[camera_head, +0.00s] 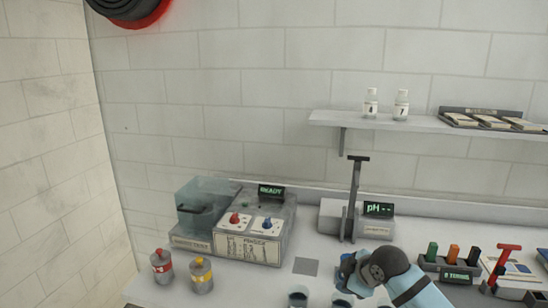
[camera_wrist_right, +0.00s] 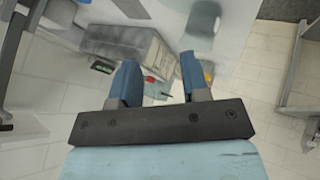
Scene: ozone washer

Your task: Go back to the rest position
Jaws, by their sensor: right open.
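My right gripper (camera_head: 346,268) is in the lower middle of the head view, above the table and in front of the pH meter. Its light blue arm comes in from the bottom right. In the right wrist view its two blue fingers (camera_wrist_right: 160,80) stand apart with nothing held between them. The grey washer machine (camera_head: 284,240) with a READY display is to its left. My left gripper does not show.
Two cups (camera_head: 298,299) (camera_head: 342,301) stand below the gripper at the front edge. A pH meter (camera_head: 378,226) is close behind. A shelf (camera_head: 430,125) is above.

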